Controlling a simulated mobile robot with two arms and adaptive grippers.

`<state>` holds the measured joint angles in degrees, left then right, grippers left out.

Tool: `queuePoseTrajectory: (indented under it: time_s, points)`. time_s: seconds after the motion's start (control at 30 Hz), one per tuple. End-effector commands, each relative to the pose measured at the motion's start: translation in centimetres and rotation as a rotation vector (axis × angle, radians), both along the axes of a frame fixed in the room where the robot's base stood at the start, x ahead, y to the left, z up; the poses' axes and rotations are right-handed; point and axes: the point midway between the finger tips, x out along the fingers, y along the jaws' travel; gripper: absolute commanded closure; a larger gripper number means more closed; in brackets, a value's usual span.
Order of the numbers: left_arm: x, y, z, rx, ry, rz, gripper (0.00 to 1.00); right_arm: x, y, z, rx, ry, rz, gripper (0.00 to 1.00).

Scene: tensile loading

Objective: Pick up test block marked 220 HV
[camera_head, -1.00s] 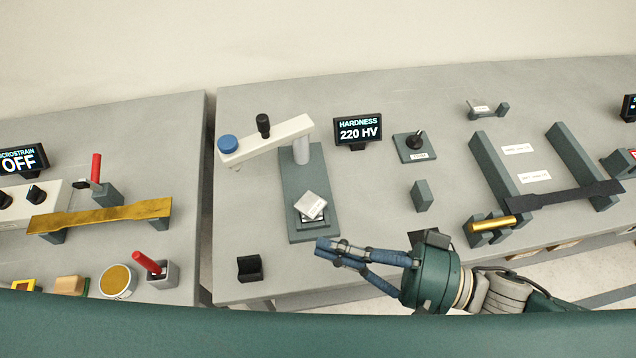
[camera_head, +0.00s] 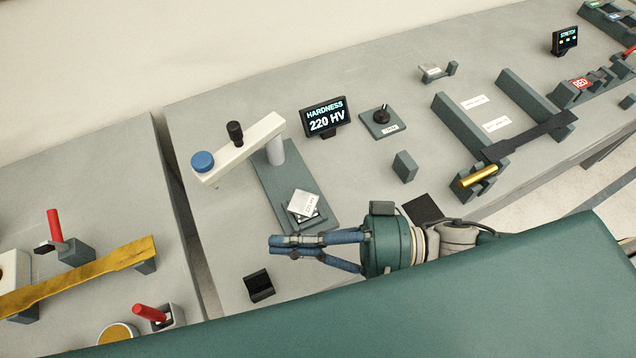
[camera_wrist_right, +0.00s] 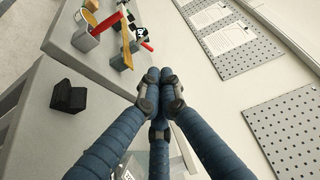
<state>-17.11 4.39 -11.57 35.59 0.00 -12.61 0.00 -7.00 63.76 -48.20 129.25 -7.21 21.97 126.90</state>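A silver test block (camera_head: 304,203) sits on the stage of the hardness tester (camera_head: 278,180), turned askew; the lettering on it is too small to read. The display (camera_head: 323,117) behind it reads HARDNESS 220 HV. My right gripper (camera_head: 272,246) is in front of the tester's base, its fingers pointing left, lower in the picture than the block. In the right wrist view my right gripper (camera_wrist_right: 160,75) has its fingertips together with nothing visible between them. My left gripper is not in view.
Another silver block (camera_head: 432,70) rests on a small holder at the back. A black cradle (camera_head: 259,286) stands at the table's front edge, also visible in the wrist view (camera_wrist_right: 68,97). A brass rod (camera_head: 478,177) lies right. A gap separates the left table.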

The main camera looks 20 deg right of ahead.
Motion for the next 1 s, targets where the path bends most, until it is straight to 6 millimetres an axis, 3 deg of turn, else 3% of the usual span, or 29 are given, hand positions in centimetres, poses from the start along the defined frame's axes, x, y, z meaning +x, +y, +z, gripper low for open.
queuePoseTrajectory:
  time_s: [0.53, 0.77, 1.0]
  points:
    - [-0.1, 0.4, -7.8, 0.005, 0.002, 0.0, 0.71, 0.0, 0.0, -7.7, 0.0, 0.0, 0.0, 1.0]
    - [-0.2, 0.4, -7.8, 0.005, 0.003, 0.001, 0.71, 0.8, -0.4, -7.9, -0.002, -0.002, -0.001, 1.0]
    - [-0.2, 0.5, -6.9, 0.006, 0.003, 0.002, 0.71, 4.6, -2.7, -7.8, -0.004, -0.005, -0.003, 1.0]
